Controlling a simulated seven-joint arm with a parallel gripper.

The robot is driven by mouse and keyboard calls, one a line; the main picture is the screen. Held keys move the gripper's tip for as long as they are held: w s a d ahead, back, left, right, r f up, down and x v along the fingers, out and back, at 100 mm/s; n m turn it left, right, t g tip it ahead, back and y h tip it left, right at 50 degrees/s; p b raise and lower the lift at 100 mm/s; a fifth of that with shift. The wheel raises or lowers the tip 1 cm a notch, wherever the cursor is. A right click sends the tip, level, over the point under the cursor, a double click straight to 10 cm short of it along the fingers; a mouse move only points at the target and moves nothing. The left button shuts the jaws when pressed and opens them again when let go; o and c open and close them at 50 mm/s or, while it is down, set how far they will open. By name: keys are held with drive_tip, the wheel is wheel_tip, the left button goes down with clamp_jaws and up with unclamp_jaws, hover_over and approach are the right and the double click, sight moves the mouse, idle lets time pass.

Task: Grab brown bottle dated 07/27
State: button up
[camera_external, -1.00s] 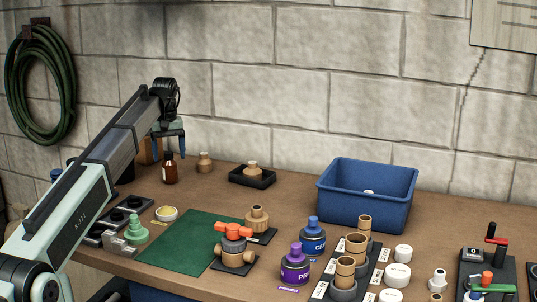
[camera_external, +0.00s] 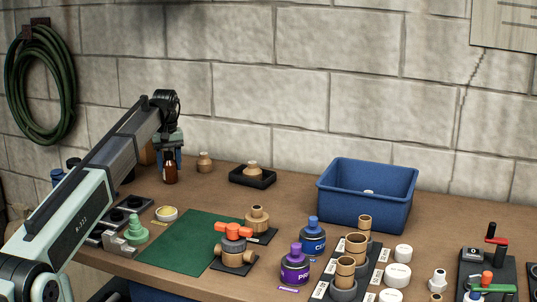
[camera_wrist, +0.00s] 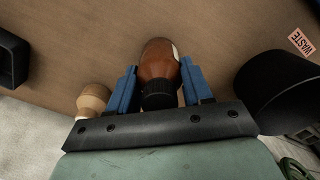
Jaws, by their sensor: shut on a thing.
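The brown bottle (camera_external: 170,172) with a black cap stands upright at the back left of the bench. It also shows in the wrist view (camera_wrist: 157,62), between the two blue fingers of my gripper (camera_wrist: 158,85). A pale label edge shows on it, but no date can be read. In the outside view my gripper (camera_external: 170,155) is down over the bottle's top, shut on it. The bottle appears to rest on the bench still.
A tan fitting (camera_external: 204,163) stands close to the right of the bottle. A black tray (camera_external: 240,181) holds another fitting. A blue bin (camera_external: 366,208), a green mat (camera_external: 180,250) and purple and blue cans are further right and forward. A WASTE label (camera_wrist: 301,41) lies near a dark container (camera_wrist: 275,85).

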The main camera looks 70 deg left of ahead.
drive_tip(key=c, duration=0.3)
drive_tip(key=shift+c, duration=0.2)
